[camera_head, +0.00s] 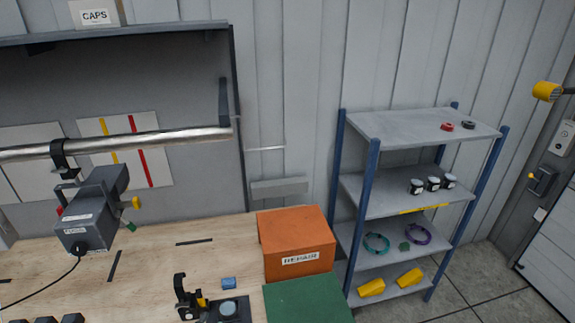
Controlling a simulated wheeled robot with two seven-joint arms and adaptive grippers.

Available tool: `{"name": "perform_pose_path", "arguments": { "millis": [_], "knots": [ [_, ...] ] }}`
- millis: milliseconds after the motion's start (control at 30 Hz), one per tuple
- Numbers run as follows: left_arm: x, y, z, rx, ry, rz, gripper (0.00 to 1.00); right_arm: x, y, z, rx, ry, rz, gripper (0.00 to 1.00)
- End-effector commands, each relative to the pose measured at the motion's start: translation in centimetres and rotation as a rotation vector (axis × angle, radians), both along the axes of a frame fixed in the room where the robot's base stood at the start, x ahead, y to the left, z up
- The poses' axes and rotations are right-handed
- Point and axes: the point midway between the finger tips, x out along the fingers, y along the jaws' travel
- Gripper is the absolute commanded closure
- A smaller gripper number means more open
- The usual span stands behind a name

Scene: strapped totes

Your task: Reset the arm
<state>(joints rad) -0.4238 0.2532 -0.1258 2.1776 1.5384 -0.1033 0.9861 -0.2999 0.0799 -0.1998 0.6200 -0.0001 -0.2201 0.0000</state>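Neither of my grippers nor any part of my arms can be made out in the head view. The workbench (150,250) fills the lower left, with its near part cut off by the frame. An orange box (297,262) with a white label stands at its right end. No strapped tote can be made out.
A grey tool (90,225) hangs from a metal rail (120,142) over the bench. A blue-framed shelf rack (375,185) stands right. Floor beyond is clear.

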Motion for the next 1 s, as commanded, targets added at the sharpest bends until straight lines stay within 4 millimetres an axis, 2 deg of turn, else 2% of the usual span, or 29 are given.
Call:
{"name": "perform_pose_path", "arguments": {
  "millis": [33, 100, 200, 267, 400, 533, 700, 967, 1000],
  "knots": [
    [-0.9, -1.9, -0.1, 0.182, -0.018, -0.071, 0.62, 0.0, 0.0, 0.0, 0.000, 0.000, 0.000, 0.60],
    [-2.4, -4.2, -1.1, 0.451, -0.033, -0.172, 0.62, 0.0, 0.0, 0.0, 0.000, 0.000, 0.000, 0.60],
    [-4.9, -5.8, -3.9, 0.830, -0.032, -0.314, 0.62, 0.0, 0.0, 0.0, -0.001, 0.000, 0.000, 0.60],
    [-6.6, -5.7, -5.9, 1.050, -0.017, -0.402, 0.62, 0.0, -0.1, 0.0, -0.001, 0.000, 0.000, 0.60],
    [-10.9, -2.9, -10.3, 1.493, 0.065, -0.609, 0.62, 0.0, -0.1, 0.0, -0.001, 0.000, 0.000, 0.60],
    [-14.5, 0.9, -12.5, 1.754, 0.163, -0.768, 0.62, 0.0, -0.1, 0.0, -0.001, 0.000, 0.000, 0.60],
    [-18.5, 5.3, -13.5, 1.962, 0.293, -0.937, 0.62, 0.0, -0.1, 0.0, -0.001, 0.000, 0.000, 0.60],
    [-24.2, 10.7, -13.0, 2.131, 0.493, -1.156, 0.62, 0.0, -0.1, 0.0, 0.000, 0.000, 0.000, 0.60],
    [-23.7, 10.5, -14.7, 2.124, 0.485, -1.162, 0.62, 0.0, 0.0, -0.3, 0.000, 0.000, 0.001, 0.60]
  ]
}}
